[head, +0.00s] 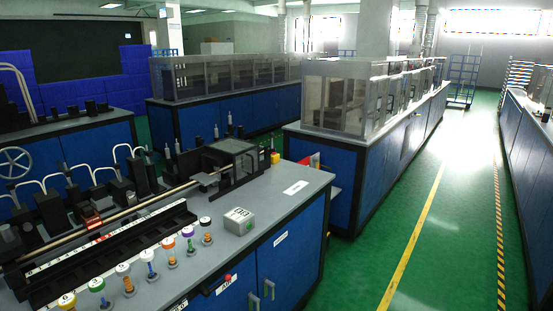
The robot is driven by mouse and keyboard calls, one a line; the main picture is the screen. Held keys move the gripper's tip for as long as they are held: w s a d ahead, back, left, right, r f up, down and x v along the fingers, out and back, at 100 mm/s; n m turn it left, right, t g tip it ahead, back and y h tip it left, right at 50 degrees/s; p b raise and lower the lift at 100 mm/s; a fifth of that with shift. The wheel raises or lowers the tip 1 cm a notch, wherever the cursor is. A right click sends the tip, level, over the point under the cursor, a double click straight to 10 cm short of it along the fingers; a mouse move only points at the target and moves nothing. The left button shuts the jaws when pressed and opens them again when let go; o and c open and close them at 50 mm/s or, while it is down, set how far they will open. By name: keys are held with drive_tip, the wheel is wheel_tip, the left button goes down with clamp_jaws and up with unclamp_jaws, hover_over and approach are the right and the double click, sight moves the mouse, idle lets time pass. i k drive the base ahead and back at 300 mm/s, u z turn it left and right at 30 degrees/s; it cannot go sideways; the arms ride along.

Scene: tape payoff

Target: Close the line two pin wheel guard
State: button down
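A dark-framed box with clear panels (240,160) stands at the far end of the near bench, at the end of a long rod. It may be the pin wheel guard, but I read no line number on it. I cannot tell whether it is open or shut, and I make out no pin wheel inside. My gripper is not in view.
The near bench (275,203) holds a grey box (239,221) and several colour-capped spools (187,233) along its front. Benches with long clear enclosures (345,95) stand behind. The green floor aisle (455,215) at right is clear, with yellow lines.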

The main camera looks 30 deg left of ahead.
sight(247, 161)
drive_tip(key=i, duration=0.45)
drive_tip(key=u, duration=2.05)
